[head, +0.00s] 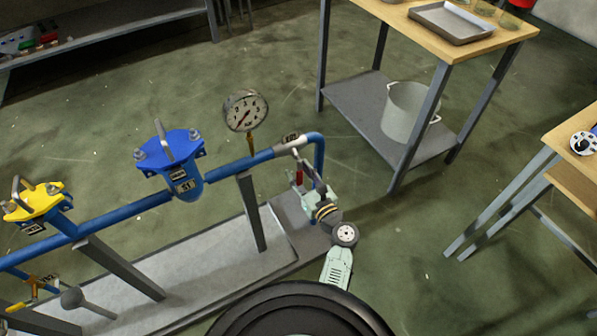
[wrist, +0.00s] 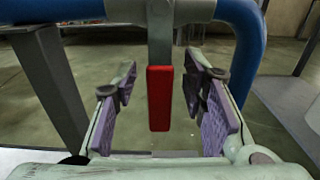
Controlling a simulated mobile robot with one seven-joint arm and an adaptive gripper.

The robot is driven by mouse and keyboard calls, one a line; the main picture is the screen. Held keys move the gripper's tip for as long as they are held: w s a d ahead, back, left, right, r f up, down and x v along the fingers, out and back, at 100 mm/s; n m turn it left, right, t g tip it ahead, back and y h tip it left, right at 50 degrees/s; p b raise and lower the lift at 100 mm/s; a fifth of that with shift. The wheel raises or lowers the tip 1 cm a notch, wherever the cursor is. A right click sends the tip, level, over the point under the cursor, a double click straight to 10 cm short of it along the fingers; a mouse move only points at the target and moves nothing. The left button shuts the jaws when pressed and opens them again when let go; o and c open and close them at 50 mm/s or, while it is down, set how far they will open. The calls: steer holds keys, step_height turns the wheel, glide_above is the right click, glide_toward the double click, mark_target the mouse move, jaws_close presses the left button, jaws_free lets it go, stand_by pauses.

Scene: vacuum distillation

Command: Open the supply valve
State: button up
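A red-gripped valve lever (wrist: 160,98) hangs straight down on a grey metal stem in the wrist view. In the head view its red part (head: 299,177) shows just below the right end of the blue pipe, near a small tag (head: 291,139). My gripper (wrist: 161,82) is open. Its purple-padded fingers stand on both sides of the red grip, with a visible gap on each side. In the head view my gripper (head: 308,180) is at the lever, partly hidden by my own arm. The tag's writing is too small to read.
The blue pipe (head: 110,215) carries a blue-capped unit (head: 172,160), a yellow-capped unit (head: 38,205) and a round gauge (head: 245,110). A grey support post (head: 252,215) stands left of my gripper. A wooden-topped table (head: 440,40) with a pot (head: 408,112) stands behind right.

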jaws_close()
stand_by(0.7)
